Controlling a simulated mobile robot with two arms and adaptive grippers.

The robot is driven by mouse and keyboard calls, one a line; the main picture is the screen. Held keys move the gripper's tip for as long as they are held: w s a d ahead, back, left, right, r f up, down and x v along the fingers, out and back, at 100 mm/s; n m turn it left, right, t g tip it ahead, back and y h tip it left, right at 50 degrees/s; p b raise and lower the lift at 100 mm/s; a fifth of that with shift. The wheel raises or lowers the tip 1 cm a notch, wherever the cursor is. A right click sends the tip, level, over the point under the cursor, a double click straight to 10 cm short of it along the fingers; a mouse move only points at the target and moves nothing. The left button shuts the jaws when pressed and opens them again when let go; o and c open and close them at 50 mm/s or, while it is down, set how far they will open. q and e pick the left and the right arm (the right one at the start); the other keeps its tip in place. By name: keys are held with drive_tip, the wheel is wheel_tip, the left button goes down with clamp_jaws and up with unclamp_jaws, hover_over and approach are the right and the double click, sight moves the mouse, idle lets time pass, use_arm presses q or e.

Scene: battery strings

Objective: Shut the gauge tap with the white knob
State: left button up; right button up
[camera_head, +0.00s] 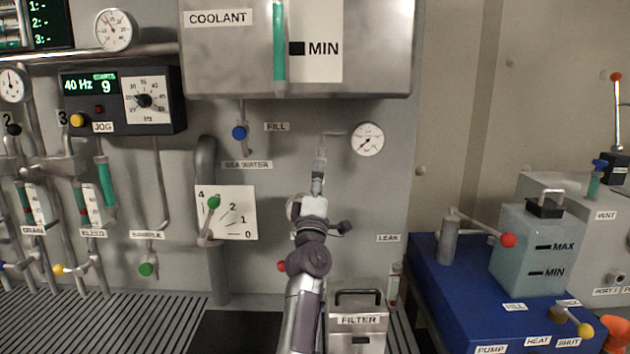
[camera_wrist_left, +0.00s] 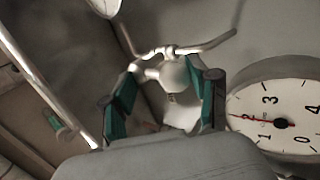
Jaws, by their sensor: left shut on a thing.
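The white knob (camera_wrist_left: 175,78) of the gauge tap sits between the two teal-padded fingers of my left gripper (camera_wrist_left: 164,98) in the left wrist view. The gripper is shut on it. In the head view my left gripper (camera_head: 319,182) is at the lower end of the thin pipe (camera_head: 322,148) beside the gauge (camera_head: 367,139) and hides the knob. The gauge's dial also shows at the right of the left wrist view (camera_wrist_left: 285,115). My right gripper is in neither view.
The steel coolant tank (camera_head: 385,45) hangs above the gauge. A dial plate with a green-knobbed lever (camera_head: 213,203) is to the left. The FILTER box (camera_head: 358,325) is below, and a blue unit (camera_head: 450,300) stands at the right.

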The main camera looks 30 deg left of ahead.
use_arm(q)
drive_tip(key=shift+w+d+r+n+g+y+b, duration=0.15)
drive_tip(key=shift+n+g+y, duration=0.15)
drive_tip(key=shift+n+y, duration=0.55)
drive_tip(key=shift+d+r+n+g+y+b, duration=0.15)
drive_tip(key=shift+n+g+y, duration=0.3)
drive_tip(key=shift+n, duration=0.6)
drive_tip(key=shift+a, duration=0.1)
drive_tip(key=o, duration=0.9)
drive_tip(key=shift+w+f, duration=0.1)
drive_tip(key=shift+o, duration=0.5)
drive_tip(key=shift+w+a+f, duration=0.15)
drive_tip(key=shift+w+f, duration=0.1)
drive_tip(key=shift+f, duration=0.05)
drive_tip(key=shift+s, duration=0.1)
